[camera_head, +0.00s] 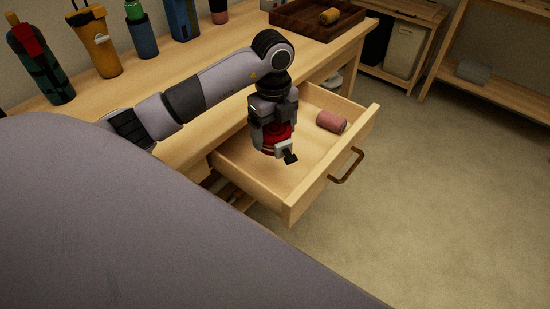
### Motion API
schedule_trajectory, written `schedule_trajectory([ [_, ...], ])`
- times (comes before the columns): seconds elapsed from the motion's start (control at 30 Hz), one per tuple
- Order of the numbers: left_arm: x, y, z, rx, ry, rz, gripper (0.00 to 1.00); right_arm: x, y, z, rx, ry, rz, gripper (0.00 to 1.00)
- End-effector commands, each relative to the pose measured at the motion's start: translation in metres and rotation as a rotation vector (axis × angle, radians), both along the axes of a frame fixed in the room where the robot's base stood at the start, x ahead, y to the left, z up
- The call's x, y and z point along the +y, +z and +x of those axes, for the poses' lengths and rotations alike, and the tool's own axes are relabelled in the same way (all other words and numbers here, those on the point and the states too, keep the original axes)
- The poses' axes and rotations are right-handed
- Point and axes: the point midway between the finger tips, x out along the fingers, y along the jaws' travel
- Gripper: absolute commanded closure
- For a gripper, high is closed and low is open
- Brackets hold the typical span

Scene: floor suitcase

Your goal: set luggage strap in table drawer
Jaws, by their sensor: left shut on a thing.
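The table drawer (262,180) is pulled open below the table top, with a brown handle (347,166) on its front. My left gripper (272,146) points down over the drawer and is shut on a red item, which looks like the luggage strap (276,138). The fingers cover part of it. A dark and light end piece shows beside the fingertips. I cannot tell whether the strap touches the drawer floor. My right gripper is not in view.
A pink roll (331,122) lies in the drawer's far right part. Several bottles and holders, such as an orange one (102,45), stand along the back of the wooden table (190,80). A dark tray (290,17) holds a yellow item (329,16). The floor at right is clear.

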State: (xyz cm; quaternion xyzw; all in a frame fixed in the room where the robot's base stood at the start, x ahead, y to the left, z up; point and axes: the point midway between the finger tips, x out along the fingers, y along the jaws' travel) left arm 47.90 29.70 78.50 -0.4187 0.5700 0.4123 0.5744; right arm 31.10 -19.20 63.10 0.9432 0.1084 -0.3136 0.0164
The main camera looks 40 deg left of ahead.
Motion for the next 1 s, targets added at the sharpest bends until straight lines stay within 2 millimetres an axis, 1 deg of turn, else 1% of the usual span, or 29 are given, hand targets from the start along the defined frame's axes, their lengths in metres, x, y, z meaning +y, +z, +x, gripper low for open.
schedule_trajectory([
  [0.03, 0.0, -0.016, -0.001, 0.006, 0.002, -0.001, 0.51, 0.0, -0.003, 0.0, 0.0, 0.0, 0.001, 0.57],
  [0.1, 0.0, -0.033, -0.001, 0.003, 0.001, -0.001, 0.51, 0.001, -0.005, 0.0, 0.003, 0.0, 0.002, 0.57],
  [0.2, 0.0, -0.051, 0.0, 0.002, 0.001, 0.0, 0.51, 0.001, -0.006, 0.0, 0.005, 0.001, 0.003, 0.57],
  [0.3, 0.0, -0.061, 0.0, -0.001, 0.001, -0.001, 0.51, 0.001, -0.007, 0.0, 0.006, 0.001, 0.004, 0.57],
  [0.47, 0.0, -0.071, 0.0, 0.0, 0.0, -0.001, 0.51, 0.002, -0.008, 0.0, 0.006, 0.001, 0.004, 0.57],
  [0.7, 0.0, -0.105, 0.0, 0.002, 0.001, 0.0, 0.51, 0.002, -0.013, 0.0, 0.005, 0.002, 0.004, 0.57],
  [1.0, 0.0, -0.107, 0.001, -0.002, 0.0, 0.0, 0.51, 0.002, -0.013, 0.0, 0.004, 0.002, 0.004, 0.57],
])
